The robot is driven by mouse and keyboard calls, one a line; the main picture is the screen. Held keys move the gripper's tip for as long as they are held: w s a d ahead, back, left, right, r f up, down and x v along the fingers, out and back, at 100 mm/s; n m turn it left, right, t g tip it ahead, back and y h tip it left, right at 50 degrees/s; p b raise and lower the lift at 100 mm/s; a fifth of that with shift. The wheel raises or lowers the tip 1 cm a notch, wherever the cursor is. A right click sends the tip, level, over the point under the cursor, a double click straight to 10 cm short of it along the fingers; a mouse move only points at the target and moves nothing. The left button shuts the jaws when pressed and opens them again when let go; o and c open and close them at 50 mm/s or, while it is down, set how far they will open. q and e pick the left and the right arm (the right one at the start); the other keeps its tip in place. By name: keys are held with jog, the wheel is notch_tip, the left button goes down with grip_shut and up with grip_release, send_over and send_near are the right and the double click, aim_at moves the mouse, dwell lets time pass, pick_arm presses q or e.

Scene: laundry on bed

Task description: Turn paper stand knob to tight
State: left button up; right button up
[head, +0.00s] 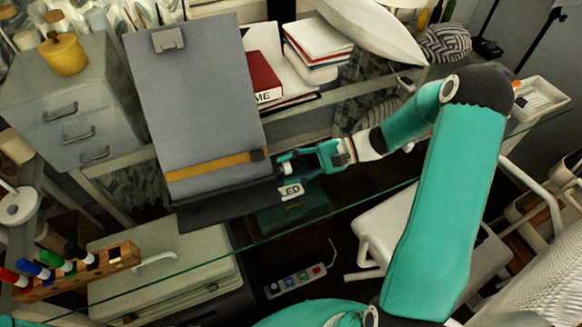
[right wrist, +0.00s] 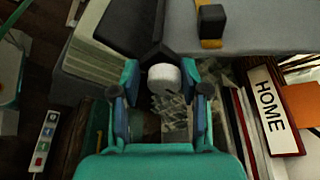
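The paper stand (head: 205,100) is a grey board with a clip at its top and a yellow strip across its lower part. It leans back on a dark base on the glass desk. Its white round knob (right wrist: 164,77) shows in the right wrist view beside the dark bracket. My right gripper (head: 287,166) is at the lower right edge of the stand. In the right wrist view its fingers (right wrist: 161,84) are apart, one on each side of the knob, with small gaps showing. My left gripper is out of view.
A HOME sign (right wrist: 270,110), books and papers (head: 318,40) lie right of the stand. A grey drawer unit (head: 90,105) with a yellow pot (head: 63,54) stands left. A marker rack (head: 110,262) is at lower left. A power strip (head: 296,281) lies below the glass.

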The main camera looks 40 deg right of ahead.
jog(key=v, duration=1.2)
dwell(0.5)
